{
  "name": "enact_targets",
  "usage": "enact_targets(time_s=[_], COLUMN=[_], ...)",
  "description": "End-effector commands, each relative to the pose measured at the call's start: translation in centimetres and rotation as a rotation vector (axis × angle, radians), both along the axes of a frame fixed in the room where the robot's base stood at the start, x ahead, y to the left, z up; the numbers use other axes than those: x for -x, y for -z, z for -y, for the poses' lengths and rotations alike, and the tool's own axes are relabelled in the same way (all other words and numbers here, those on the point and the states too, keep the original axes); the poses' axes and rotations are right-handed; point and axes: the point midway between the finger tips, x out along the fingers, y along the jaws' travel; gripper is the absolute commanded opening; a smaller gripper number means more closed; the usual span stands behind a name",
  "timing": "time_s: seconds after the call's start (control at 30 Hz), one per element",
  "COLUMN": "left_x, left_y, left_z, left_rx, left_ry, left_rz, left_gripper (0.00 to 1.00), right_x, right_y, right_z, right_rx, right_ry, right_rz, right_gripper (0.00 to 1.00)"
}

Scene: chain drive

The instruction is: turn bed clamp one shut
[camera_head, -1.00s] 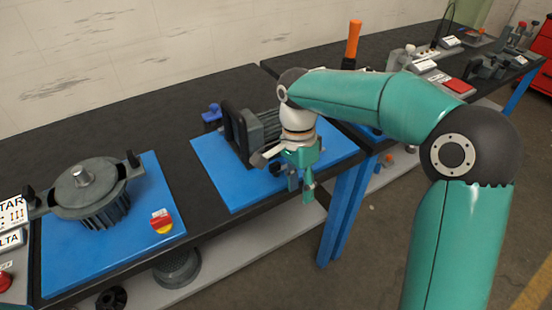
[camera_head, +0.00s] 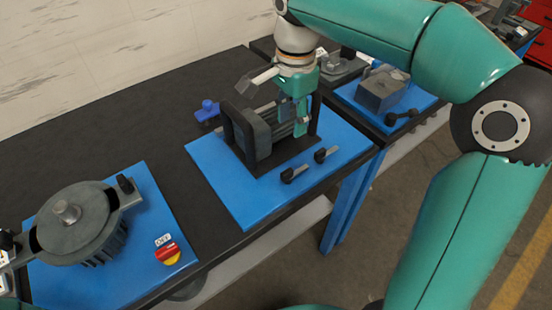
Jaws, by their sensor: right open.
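Two small clamp levers with black knobs lie at the front of the motor bed on a blue board: a left one (camera_head: 293,174) and a right one (camera_head: 325,155). I cannot tell which is clamp one. The dark bed (camera_head: 238,136) has upright plates, with a grey finned motor between them. My right gripper (camera_head: 300,122), teal, points down over the motor, behind and above the levers, apart from both. It is open, with nothing seen between its fingers; they partly hide the motor and the right upright. My left gripper is not in view.
A round grey housing (camera_head: 75,225) stands on the left blue board, with a red and yellow OFF switch (camera_head: 168,251). A blue piece (camera_head: 207,110) lies behind the bed. A grey block (camera_head: 381,89) stands on the board at right.

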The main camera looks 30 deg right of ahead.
Motion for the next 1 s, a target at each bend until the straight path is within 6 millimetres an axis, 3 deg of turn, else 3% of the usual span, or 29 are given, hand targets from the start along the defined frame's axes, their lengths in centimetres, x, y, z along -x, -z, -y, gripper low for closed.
enact_targets(time_s=[0.27, 0.7, 1.0], left_x=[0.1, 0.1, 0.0], left_y=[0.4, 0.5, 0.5], left_z=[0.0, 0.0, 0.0], left_rx=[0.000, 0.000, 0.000], left_ry=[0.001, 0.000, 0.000], left_rz=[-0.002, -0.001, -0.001], left_gripper=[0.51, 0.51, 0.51], right_x=[-0.5, -0.6, -0.7], right_y=[3.4, 12.7, 16.3], right_z=[-0.8, -1.0, -1.0], right_rx=[0.000, -0.001, -0.001], right_ry=[-0.021, -0.027, -0.027], right_rz=[-0.005, -0.007, -0.002], right_gripper=[0.42, 0.42, 0.42])
